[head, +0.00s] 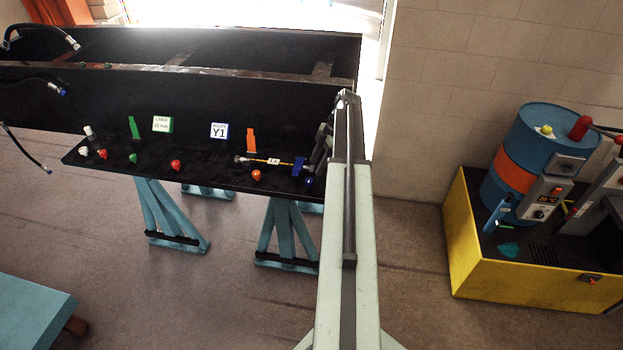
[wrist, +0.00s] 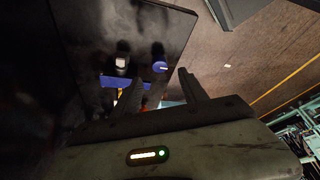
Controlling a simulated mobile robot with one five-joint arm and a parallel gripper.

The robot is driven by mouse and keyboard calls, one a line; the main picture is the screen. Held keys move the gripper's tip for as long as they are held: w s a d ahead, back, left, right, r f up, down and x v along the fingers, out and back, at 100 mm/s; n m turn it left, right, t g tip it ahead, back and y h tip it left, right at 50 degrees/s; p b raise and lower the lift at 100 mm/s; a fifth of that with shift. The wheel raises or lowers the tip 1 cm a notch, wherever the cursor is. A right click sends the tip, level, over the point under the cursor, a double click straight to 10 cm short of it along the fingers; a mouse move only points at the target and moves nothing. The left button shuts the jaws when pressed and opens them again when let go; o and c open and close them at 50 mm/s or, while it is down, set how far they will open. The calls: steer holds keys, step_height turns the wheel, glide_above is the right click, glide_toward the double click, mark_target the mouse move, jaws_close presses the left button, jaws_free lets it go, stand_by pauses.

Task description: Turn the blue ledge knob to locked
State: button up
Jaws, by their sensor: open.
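The blue ledge knob (head: 309,181) sits at the right end of the black ledge (head: 210,178) in the head view. In the wrist view the blue knob (wrist: 160,66) shows a pale line on its face, just beyond my fingertips and between their directions. My gripper (wrist: 162,76) is open, with nothing seen between its fingers. In the head view my gripper (head: 322,150) is at the ledge's right end, close above the knob, partly hidden by my arm. I cannot tell whether it touches the knob, or read the lock marking.
A blue bracket (head: 298,166) holding a hose (head: 265,161) stands beside the knob. An orange knob (head: 256,176), a red knob (head: 175,165) and a green knob (head: 133,158) line the ledge. A yellow unit (head: 462,235) with a blue drum (head: 545,128) stands right.

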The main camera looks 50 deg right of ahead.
mark_target(309, 180)
steer(key=b+x, duration=0.5)
steer(key=x, duration=0.1)
steer(key=shift+f, duration=0.35)
steer(key=shift+w+a+f+b, duration=0.15)
steer(key=shift+f+b, duration=0.1)
steer(key=shift+b, duration=0.15)
steer(key=shift+r, duration=0.1)
jaws_close()
